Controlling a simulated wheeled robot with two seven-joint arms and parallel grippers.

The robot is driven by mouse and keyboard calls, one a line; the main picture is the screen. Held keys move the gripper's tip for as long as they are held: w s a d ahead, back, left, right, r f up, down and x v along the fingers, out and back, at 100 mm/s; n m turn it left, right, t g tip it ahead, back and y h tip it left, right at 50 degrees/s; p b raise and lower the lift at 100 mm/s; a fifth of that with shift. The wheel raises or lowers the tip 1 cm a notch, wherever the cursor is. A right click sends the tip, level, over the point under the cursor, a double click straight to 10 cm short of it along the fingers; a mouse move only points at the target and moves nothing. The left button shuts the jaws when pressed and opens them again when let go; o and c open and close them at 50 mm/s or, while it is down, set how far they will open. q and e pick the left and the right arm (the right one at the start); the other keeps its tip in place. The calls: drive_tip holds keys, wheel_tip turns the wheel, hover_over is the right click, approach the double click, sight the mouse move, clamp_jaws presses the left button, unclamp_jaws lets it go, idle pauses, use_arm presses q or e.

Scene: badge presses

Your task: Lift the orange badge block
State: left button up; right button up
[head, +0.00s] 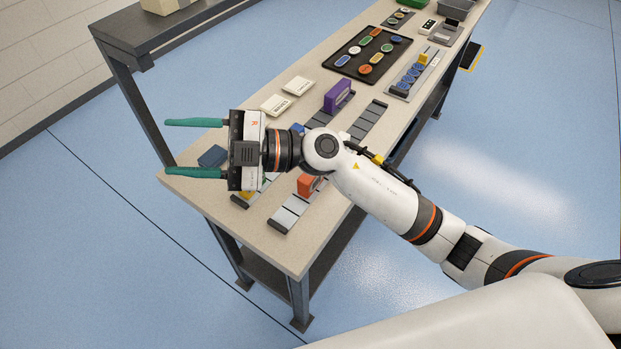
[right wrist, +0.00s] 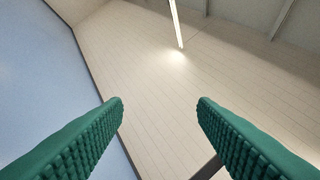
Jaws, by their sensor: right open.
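The orange badge block (head: 307,185) stands on a grey segmented strip (head: 288,212) near the front end of the table, partly hidden behind my right arm. My right gripper (head: 194,148) is open and empty, with its two green fingers pointing left, over the table's left end. It is to the left of the orange block and apart from it. My left gripper is not in view.
A purple block (head: 338,97) stands farther back on another strip. A dark blue block (head: 212,156) lies close to my right gripper. White cards (head: 275,104) and a black tray of badges (head: 367,52) lie beyond. A dark raised shelf (head: 150,32) borders the table's left side.

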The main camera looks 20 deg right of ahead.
wheel_tip(320, 180, down, 4)
drive_tip(key=n+g+h, duration=0.3)
drive_tip(key=h, duration=0.1)
drive_tip(key=m+h+p, duration=0.2)
drive_tip(key=m+h, duration=0.2)
drive_tip(key=h, duration=1.3)
hover_over(311, 180)
drive_tip(key=w, duration=0.2)
drive_tip(key=f, duration=1.4)
drive_tip(key=shift+s+d, duration=0.2)
drive_tip(key=shift+d, duration=0.15)
drive_tip(key=shift+f, duration=0.9)
wheel_tip(311, 180, down, 4)
drive_tip(key=shift+w+a+r+p, duration=0.1)
drive_tip(key=shift+w+r+p, duration=0.05)
drive_tip(key=shift+p, duration=0.75)
drive_tip(key=shift+f, duration=0.4)
drive_tip(key=shift+c, duration=0.2)
